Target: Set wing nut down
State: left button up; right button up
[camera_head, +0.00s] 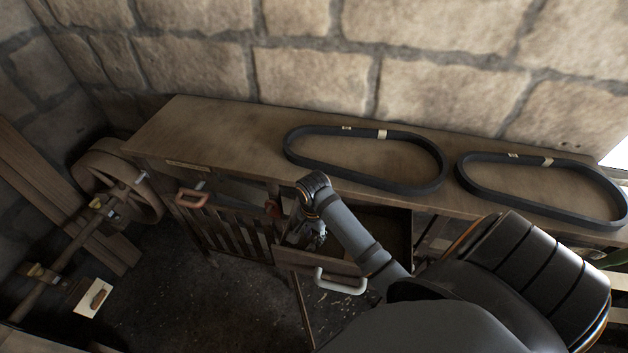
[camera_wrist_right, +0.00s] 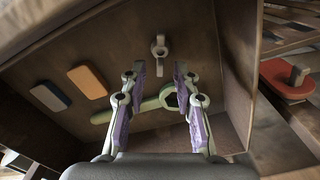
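A small metal wing nut (camera_wrist_right: 160,47) lies on the floor of the open drawer (camera_head: 370,226) in the right wrist view. My right gripper (camera_wrist_right: 160,70) is open over the drawer, its purple-padded fingers apart with nothing held between them. The wing nut is just beyond the fingertips and looks clear of them. In the head view the right gripper (camera_head: 312,236) reaches down at the drawer, partly hidden by my own arm. The wing nut cannot be made out in the head view. My left gripper is not in view.
A green wrench (camera_wrist_right: 150,104), a blue block (camera_wrist_right: 50,97) and an orange block (camera_wrist_right: 88,81) lie in the drawer. The drawer walls are close around the gripper. Two black belts (camera_head: 365,158) (camera_head: 540,188) lie on the workbench (camera_head: 215,125). A pulley wheel (camera_head: 118,185) stands at left.

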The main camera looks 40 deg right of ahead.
aim_at(314, 241)
notch_tip(314, 241, up, 4)
jog(key=shift+r, duration=0.25)
notch_tip(314, 241, up, 6)
jog(key=p, duration=0.4)
jog(key=shift+s, duration=0.1)
jog(key=shift+f, duration=0.15)
